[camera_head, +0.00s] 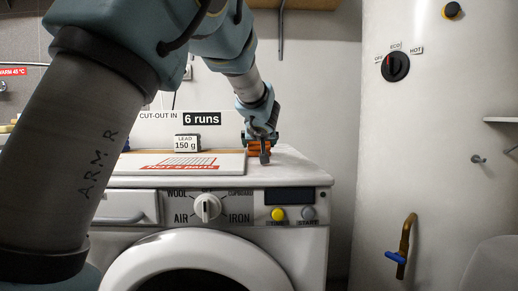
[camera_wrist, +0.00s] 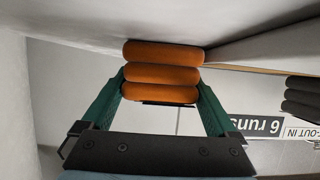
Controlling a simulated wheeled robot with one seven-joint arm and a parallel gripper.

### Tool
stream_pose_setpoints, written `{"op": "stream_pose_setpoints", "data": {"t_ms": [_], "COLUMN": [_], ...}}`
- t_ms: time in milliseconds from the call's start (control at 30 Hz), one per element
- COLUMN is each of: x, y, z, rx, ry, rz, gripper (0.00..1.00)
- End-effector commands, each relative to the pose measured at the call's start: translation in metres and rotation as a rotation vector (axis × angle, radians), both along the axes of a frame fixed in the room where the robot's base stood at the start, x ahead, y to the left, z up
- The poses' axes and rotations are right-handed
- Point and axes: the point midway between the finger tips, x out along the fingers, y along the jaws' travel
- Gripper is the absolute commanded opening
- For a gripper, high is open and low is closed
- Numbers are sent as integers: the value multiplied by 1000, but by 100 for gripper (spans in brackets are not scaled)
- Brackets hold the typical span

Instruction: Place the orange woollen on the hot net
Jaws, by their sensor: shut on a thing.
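The orange woollen (camera_wrist: 162,74) is a folded stack of rounded orange layers in the wrist view. My gripper (camera_wrist: 162,88) is shut on it, with one green finger at each side. In the head view, my gripper (camera_head: 263,154) points down at the back right of the white machine's top, and a little of the orange woollen (camera_head: 252,152) shows by the fingers. I cannot tell whether it touches the top. A white board with a printed grid (camera_head: 187,161) and red lettering lies left of my gripper; I cannot tell whether this is the hot net.
A "LEAD 150 g" block (camera_head: 187,143) stands behind the board. A dark folded stack (camera_wrist: 302,97) shows at the right of the wrist view. A white tank (camera_head: 430,130) with a dial stands to the right. The machine's front right top is clear.

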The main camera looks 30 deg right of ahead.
Motion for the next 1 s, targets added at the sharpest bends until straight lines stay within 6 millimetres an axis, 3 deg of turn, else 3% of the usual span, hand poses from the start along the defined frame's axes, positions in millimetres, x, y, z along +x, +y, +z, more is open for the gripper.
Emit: {"op": "stream_pose_setpoints", "data": {"t_ms": [33,267,567,767,1000], "x": [0,0,0,0,1], "y": [0,0,0,0,1], "z": [0,0,10,40,105], "rx": [0,0,-2,-3,-6], "ry": [0,0,-1,0,-1], "rz": [0,-1,-1,0,1], "gripper": [39,13,13,13,13]}}
